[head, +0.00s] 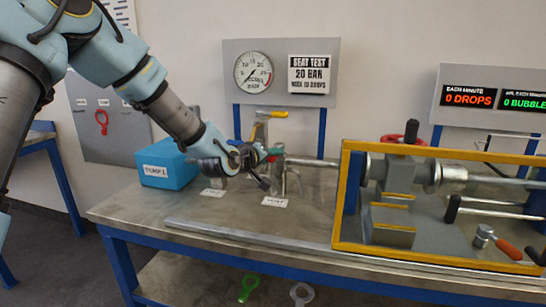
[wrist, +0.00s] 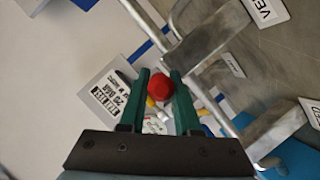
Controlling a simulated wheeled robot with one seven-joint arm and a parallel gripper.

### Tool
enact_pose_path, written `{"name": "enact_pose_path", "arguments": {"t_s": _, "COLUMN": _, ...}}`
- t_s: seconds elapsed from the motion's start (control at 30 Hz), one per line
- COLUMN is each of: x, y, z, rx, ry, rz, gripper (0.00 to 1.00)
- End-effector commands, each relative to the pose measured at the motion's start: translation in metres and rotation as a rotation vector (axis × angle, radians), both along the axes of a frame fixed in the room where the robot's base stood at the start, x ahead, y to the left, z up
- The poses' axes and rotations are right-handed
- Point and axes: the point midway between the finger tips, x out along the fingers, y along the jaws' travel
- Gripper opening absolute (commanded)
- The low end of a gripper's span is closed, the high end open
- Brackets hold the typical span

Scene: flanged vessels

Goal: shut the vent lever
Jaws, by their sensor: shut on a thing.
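My gripper (head: 272,156) is at the vent valve (head: 281,178) on the bench, above its white label (head: 275,202). In the wrist view, the green fingers of my gripper (wrist: 164,90) are closed on a round red knob (wrist: 162,86), which appears to be the end of the vent lever. In the head view my gripper hides most of the lever, so its angle cannot be told. Part of the VENT label (wrist: 265,10) shows at the top right of the wrist view.
A yellow-handled lever (head: 279,114) stands behind my gripper. A blue pump box (head: 168,164) is to the left. A yellow-framed guard (head: 338,200) encloses the vessel at right. A board with a gauge (head: 253,72) is at the back. The front strip of the bench (head: 150,212) is clear.

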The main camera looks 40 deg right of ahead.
Motion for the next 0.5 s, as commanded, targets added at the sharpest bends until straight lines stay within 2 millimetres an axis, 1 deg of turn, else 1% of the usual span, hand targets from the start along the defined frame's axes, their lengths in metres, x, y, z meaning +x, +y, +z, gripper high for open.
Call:
{"name": "enact_pose_path", "arguments": {"t_s": 0.27, "x": -0.0008, "y": -0.0003, "z": -0.0010, "rx": 0.000, "ry": -0.002, "rz": 0.009, "gripper": 0.00}}
{"name": "enact_pose_path", "arguments": {"t_s": 0.5, "x": -0.0074, "y": -0.0047, "z": -0.0032, "rx": -0.002, "ry": -0.002, "rz": 0.086, "gripper": 0.00}}
